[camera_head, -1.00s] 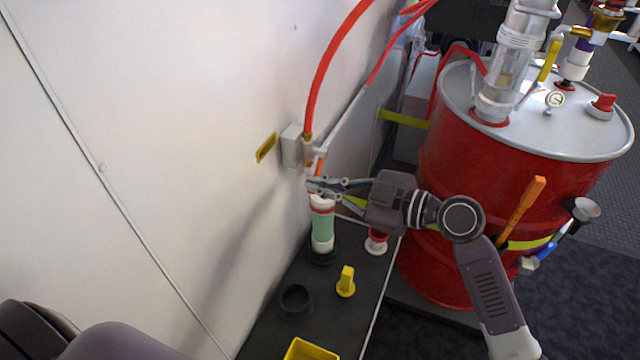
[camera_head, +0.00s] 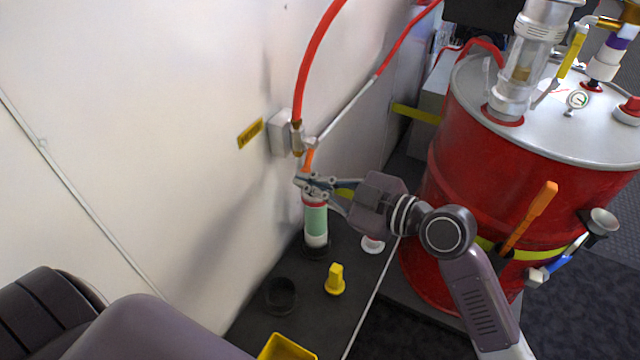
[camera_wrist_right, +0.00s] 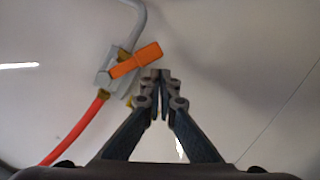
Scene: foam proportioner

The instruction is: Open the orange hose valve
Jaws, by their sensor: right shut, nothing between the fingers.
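The orange valve handle (camera_head: 308,159) hangs below the hose fitting on the wall, where the red hose (camera_head: 311,65) meets a grey pipe. In the right wrist view the orange handle (camera_wrist_right: 136,60) lies slanted across the grey valve body, just ahead and left of my fingertips. My right gripper (camera_head: 303,183) is shut and empty, its tips close below the handle; it also shows in the right wrist view (camera_wrist_right: 160,80). I cannot tell whether the tips touch the handle. My left gripper is not in view; only part of my left arm shows at lower left.
Below my right gripper a green and white cylinder (camera_head: 315,222) stands on the dark shelf (camera_head: 318,275). A yellow knob (camera_head: 335,280), a black ring (camera_head: 281,296) and a yellow bin (camera_head: 286,347) are nearby. A red drum (camera_head: 455,200) stands right of my right arm.

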